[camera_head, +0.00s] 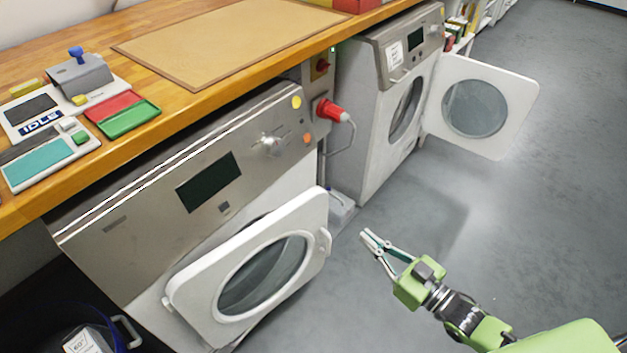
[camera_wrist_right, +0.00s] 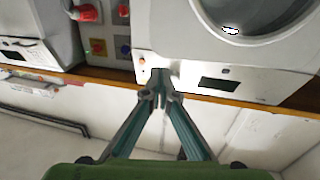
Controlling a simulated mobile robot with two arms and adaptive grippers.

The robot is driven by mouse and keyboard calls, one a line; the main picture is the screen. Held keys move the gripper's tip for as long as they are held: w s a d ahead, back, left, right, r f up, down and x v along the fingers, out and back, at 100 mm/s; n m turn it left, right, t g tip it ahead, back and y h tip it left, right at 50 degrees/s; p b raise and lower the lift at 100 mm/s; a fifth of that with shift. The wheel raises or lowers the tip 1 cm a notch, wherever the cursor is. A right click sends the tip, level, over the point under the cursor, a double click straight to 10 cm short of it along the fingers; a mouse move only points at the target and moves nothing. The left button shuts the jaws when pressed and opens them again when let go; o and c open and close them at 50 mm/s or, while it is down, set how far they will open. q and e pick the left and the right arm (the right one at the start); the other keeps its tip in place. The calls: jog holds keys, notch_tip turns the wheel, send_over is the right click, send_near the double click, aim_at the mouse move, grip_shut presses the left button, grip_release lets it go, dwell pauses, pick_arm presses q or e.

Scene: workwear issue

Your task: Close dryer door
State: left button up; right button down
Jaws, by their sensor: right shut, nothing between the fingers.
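Two front-loading machines stand under the wooden counter; I cannot tell which is the dryer. The near machine (camera_head: 130,245) has its white door (camera_head: 300,213), with a round window, standing partly open. The far machine (camera_head: 362,150) has its white door (camera_head: 514,92) swung wide open to the right. My right gripper (camera_head: 368,237) is shut and empty, just right of the near door's free edge, apart from it in the head view. In the right wrist view its fingertips (camera_wrist_right: 160,88) appear in front of a machine's panel. My left gripper is not in view.
The wooden counter (camera_head: 190,130) carries a tan mat (camera_head: 230,42), a scale-like device and red and green trays (camera_head: 130,118). A red plug (camera_head: 332,110) sits between the machines. A dark blue bin (camera_head: 118,335) is at bottom left. Grey floor (camera_head: 560,220) is clear at right.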

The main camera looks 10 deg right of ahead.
jog(key=b, duration=0.2)
send_near(323, 197)
jog(key=x, duration=0.5)
jog(key=shift+w+a+f, duration=0.15)
jog(key=shift+w, duration=0.15)
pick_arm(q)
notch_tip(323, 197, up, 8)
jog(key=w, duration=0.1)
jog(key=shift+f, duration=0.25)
pick_arm(e)
jog(key=shift+w+a, duration=0.3)
jog(key=shift+w, duration=0.25)
